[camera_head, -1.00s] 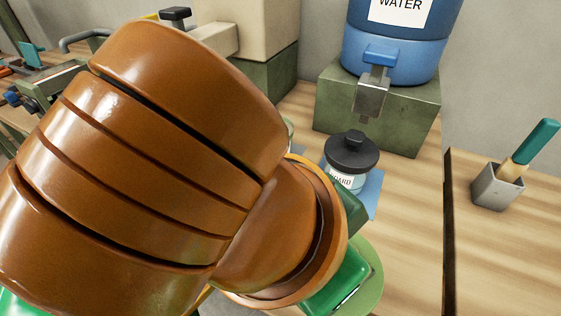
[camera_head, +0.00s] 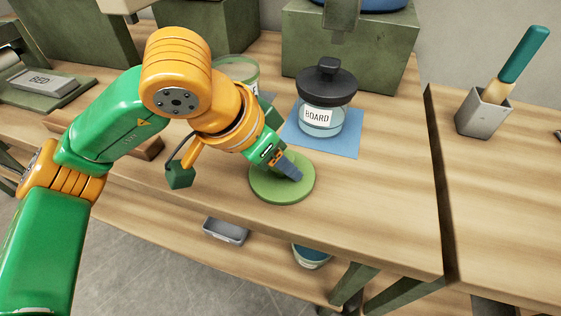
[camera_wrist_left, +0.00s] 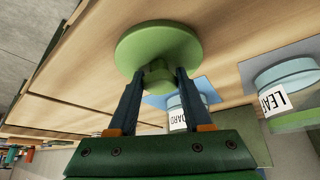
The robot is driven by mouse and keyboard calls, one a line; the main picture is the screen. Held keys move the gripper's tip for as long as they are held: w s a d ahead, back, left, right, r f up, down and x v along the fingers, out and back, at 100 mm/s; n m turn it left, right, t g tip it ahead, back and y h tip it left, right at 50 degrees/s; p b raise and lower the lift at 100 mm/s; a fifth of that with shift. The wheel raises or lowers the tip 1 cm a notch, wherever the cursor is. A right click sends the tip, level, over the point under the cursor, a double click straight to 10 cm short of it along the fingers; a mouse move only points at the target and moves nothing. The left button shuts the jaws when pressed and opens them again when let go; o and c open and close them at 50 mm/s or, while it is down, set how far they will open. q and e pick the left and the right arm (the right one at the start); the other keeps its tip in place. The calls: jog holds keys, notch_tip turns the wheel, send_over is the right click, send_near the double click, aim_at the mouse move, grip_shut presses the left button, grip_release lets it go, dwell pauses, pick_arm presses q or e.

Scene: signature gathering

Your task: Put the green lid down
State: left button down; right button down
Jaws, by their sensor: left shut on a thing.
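The green lid (camera_head: 260,185) is a round disc with a knob, over the front part of the wooden bench, left of the blue mat. My left gripper (camera_head: 291,171) is shut on its knob. In the left wrist view, the two fingers (camera_wrist_left: 158,88) pinch the knob and the lid's disc (camera_wrist_left: 157,42) shows beyond it. I cannot tell whether the lid touches the bench top. A greenish glass jar (camera_head: 240,70) stands behind my arm, partly hidden. My right gripper is not in view.
A black-lidded jar labelled BOARD (camera_head: 322,116) stands on a blue mat (camera_head: 345,146), just behind and right of the lid. A grey cup with a teal-handled tool (camera_head: 483,113) stands further right. Bare bench (camera_head: 385,200) lies right of the lid; the front edge is close.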

pick_arm(q)
jog(key=shift+c, duration=1.7)
grip_release()
jog(key=shift+r+p, duration=0.3)
jog(key=shift+r, duration=0.15)
jog(key=v, duration=1.1)
jog(key=shift+s+r, duration=0.2)
jog(key=shift+a, duration=0.15)
